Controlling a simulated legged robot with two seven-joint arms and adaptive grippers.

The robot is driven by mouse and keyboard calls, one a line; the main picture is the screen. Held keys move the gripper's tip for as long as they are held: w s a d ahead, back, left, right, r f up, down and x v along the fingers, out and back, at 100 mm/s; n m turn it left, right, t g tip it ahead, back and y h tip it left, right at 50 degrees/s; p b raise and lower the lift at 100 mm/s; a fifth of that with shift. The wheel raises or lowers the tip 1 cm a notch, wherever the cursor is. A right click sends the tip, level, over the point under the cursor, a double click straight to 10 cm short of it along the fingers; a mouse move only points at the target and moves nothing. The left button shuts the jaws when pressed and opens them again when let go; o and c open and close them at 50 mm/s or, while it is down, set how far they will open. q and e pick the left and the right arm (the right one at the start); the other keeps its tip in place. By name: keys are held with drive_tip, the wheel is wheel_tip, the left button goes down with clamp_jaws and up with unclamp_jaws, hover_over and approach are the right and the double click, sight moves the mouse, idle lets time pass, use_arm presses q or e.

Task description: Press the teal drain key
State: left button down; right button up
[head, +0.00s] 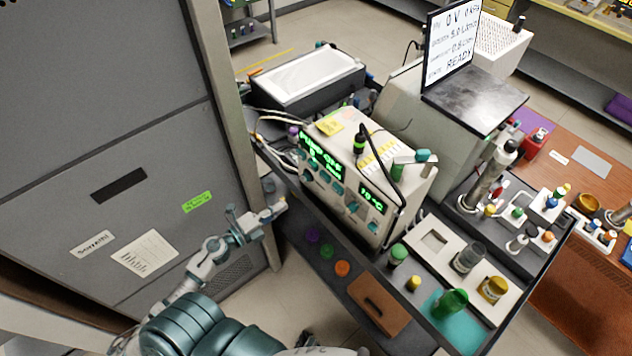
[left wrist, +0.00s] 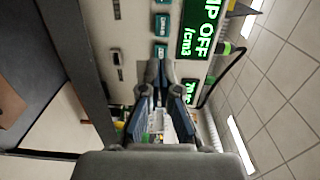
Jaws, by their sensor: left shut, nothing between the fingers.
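The grey-white instrument (head: 398,210) has a green display reading PUMP OFF and teal keys on its front. In the left wrist view a teal key (left wrist: 162,24) bears a small sideways label that looks like DRAIN. Another teal key (left wrist: 160,52) sits nearer the fingertips, beside the green display (left wrist: 201,28). My left gripper (head: 279,204) is left of the instrument's front in the head view, apart from it. In the left wrist view the fingers (left wrist: 159,72) are shut and empty, pointing toward the panel; they hide part of it. My right gripper is not in view.
The dark bench (head: 311,262) holds coloured caps, a brown board (head: 379,303) and several bottles in front of the instrument. A tall grey cabinet (head: 105,130) stands at the left. A white tray (head: 310,78) is behind. A black cable hangs over the instrument's right side.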

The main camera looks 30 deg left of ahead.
use_arm(q)
drive_tip(key=shift+r, duration=0.15)
drive_tip(key=shift+w+d, duration=0.1)
drive_tip(key=p, duration=0.3)
approach(323, 178)
drive_tip(key=x, duration=0.6)
drive_tip(key=shift+w+r, duration=0.1)
drive_tip(key=shift+w, duration=0.05)
drive_tip(key=shift+w+d, duration=0.25)
drive_tip(key=shift+w, duration=0.2)
